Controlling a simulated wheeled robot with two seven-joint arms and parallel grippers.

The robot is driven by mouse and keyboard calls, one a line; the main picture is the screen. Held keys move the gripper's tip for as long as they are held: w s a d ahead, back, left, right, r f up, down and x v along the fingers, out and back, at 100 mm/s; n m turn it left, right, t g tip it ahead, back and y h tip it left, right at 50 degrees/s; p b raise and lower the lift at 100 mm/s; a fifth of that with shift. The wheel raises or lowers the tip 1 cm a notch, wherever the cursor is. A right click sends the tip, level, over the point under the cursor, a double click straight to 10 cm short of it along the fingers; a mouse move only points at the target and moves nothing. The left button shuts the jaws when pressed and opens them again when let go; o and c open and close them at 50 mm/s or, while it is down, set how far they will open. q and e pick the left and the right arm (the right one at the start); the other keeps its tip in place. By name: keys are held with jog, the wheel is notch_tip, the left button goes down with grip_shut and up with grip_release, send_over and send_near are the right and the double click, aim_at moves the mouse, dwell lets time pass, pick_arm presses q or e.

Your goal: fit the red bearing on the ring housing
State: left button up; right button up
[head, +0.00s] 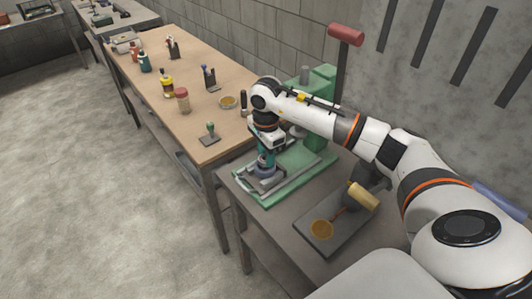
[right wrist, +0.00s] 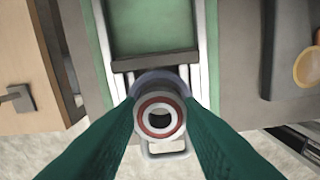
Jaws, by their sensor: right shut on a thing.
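The red bearing (right wrist: 143,118), a small ring with a red face and a pale inner ring around a dark bore, sits between the green fingertips of my right gripper (right wrist: 160,114) in the right wrist view. The gripper is shut on it. The grey ring housing (right wrist: 158,78) shows behind and below the bearing, with its upper rim visible; I cannot tell whether the two touch. In the head view my right gripper (head: 265,158) points down over the grey housing (head: 263,174) on the green press base. The bearing is hidden there by the fingers. My left gripper is out of view.
The green press (head: 318,118) with a red-handled lever (head: 345,35) stands behind my right arm. A wooden table (head: 200,130) holds bottles and small items.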

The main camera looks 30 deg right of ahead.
jog(key=shift+f+b, duration=0.55)
jog(key=shift+f, duration=0.1)
dwell(0.3)
jog(key=o, duration=1.1)
jog(key=shift+r, duration=0.15)
notch_tip(320, 180, up, 12)
jog(key=shift+f+b, duration=0.1)
jog(key=shift+b, duration=1)
